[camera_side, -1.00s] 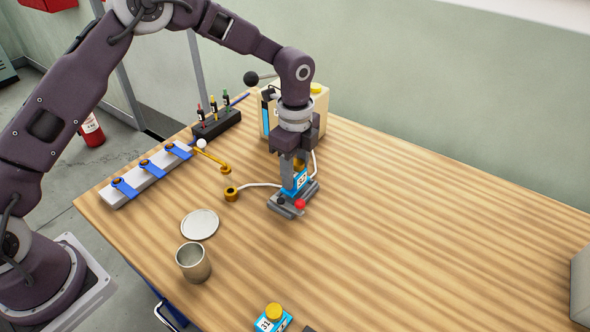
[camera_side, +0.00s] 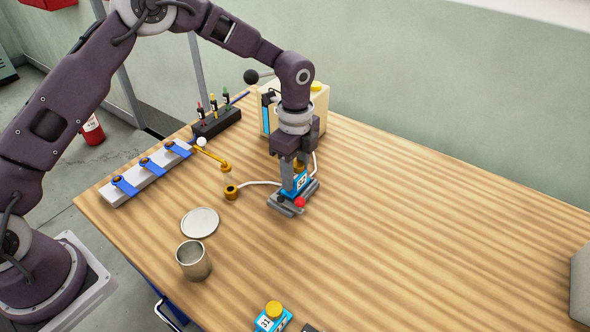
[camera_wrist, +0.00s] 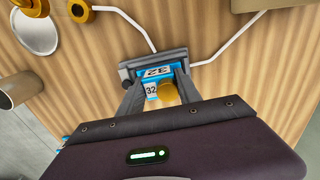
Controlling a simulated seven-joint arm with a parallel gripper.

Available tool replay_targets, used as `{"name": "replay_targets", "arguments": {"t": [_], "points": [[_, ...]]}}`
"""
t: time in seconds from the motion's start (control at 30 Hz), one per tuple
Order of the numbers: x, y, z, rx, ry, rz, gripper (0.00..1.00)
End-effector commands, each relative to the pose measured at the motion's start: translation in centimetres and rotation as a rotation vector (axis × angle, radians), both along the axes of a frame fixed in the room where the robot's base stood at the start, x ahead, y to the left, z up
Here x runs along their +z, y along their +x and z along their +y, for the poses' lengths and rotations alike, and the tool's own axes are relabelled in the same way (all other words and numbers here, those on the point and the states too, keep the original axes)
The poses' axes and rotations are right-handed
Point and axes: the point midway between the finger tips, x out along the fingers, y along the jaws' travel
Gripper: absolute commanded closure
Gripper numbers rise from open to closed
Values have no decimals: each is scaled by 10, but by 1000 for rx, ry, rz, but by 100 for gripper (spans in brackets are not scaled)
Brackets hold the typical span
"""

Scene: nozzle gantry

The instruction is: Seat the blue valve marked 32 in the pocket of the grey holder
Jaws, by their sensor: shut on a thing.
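The blue valve marked 32 (camera_side: 298,184) is upright at the grey holder (camera_side: 283,207), with its lower part inside the holder's outline. In the wrist view the valve (camera_wrist: 151,89) shows its 32 labels and a yellow-orange knob, and the holder (camera_wrist: 126,74) surrounds its far side. I cannot tell whether the valve's base rests on the pocket floor. My gripper (camera_side: 294,172) points down and is shut on the valve; its fingers also show in the wrist view (camera_wrist: 157,92). The holder has a red knob (camera_side: 300,202) and a dark knob at its front.
A second blue valve marked 31 (camera_side: 270,318) stands at the front edge. A metal cup (camera_side: 194,262), a round lid (camera_side: 200,223), and a brass fitting (camera_side: 231,192) with a white hose lie left of the holder. A cream tank (camera_side: 318,105) stands behind.

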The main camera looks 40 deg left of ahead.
Motion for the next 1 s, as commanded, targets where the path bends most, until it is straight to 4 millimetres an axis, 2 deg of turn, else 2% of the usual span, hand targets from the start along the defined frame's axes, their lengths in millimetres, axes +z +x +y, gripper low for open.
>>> {"name": "replay_targets", "arguments": {"t": [0.47, 0.5, 0.6, 0.87, 1.0], "points": [[-7, 0, 0, 0, 0, 0, 100], [-7, 0, 0, 0, 0, 0, 54], [-6, 0, 0, 0, 0, 0, 34], [-6, 0, 0, 0, 0, 0, 34], [4, 0, 0, 0, 0, -1, 34]]}}
